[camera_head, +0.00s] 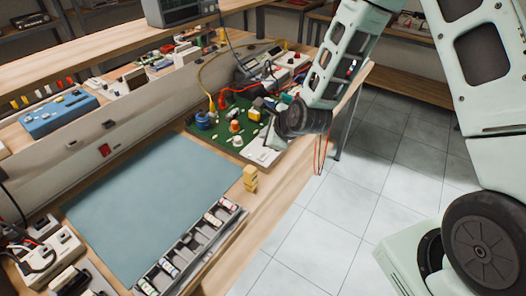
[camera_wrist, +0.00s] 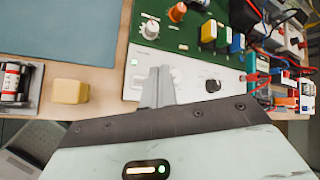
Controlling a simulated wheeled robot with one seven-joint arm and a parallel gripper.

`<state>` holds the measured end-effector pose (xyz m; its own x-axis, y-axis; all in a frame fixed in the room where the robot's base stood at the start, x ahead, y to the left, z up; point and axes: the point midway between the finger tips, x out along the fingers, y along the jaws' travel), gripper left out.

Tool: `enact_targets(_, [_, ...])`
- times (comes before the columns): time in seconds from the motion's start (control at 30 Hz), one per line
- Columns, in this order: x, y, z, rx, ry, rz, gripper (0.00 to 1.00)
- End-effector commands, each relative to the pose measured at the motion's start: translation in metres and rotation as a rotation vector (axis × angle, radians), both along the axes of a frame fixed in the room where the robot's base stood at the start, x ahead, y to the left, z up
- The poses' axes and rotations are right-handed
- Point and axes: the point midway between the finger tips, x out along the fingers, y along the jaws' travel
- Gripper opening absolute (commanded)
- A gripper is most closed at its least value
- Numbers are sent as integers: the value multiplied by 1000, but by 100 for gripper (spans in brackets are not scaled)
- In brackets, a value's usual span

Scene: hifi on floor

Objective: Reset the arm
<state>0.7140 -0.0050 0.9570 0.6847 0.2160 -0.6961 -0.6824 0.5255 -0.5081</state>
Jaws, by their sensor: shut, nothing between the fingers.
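My gripper (camera_wrist: 157,88) shows in the wrist view as two grey fingers pressed together, with nothing between them. It is above the white lower strip of a green circuit board (camera_wrist: 200,40). In the head view my arm comes in from the upper right, and its dark wrist is over the right end of the workbench, beside the green board (camera_head: 205,142). The fingertips are hard to make out there.
A yellow block (camera_head: 250,179) stands on the bench edge, by a tray of small cylinders (camera_head: 240,213). A blue-grey mat (camera_head: 150,205) lies clear. Cables and instruments crowd behind the board. Tiled floor (camera_head: 345,195) on the right is open.

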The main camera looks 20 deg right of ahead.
Motion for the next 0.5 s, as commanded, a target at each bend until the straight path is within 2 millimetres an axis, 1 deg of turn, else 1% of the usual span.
enact_targets(0.4, [0,0,-1,0,1,1,0])
enact_targets(0.47, [-2,4,2,-15,1,25,0])
enact_targets(0.5, [-6,9,5,-39,4,64,0])
